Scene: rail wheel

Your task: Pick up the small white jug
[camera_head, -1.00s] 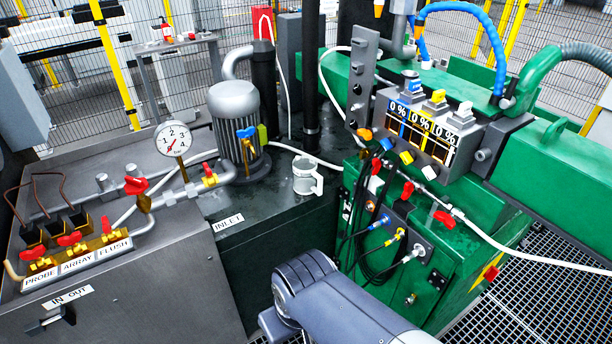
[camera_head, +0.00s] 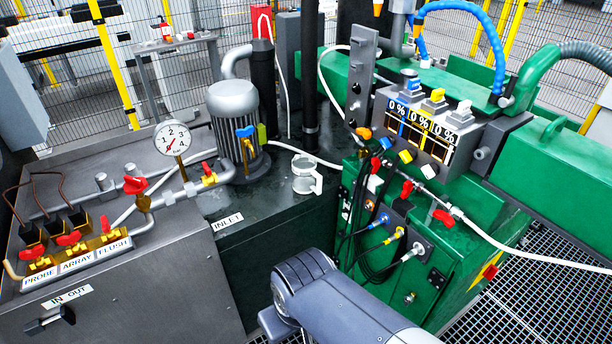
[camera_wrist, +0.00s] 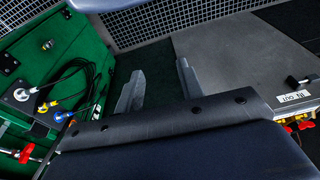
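The small white jug (camera_head: 304,175) stands upright on the dark green tank top, near its front edge, right of the INLET label. Its handle faces right. My arm reaches in from the bottom of the head view, in front of and below the jug; its gripper end is not clear there. In the wrist view my gripper (camera_wrist: 160,85) shows two grey fingers spread apart with nothing between them. They are over the dark green tank side and the grey cabinet. The jug does not show in the wrist view.
A grey motor (camera_head: 235,115) and a pressure gauge (camera_head: 172,138) stand left of the jug. A white hose (camera_head: 300,152) runs just behind it. The green machine (camera_head: 400,260) with cables and red valve handles rises to its right. Brass valves (camera_head: 70,245) line the left cabinet.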

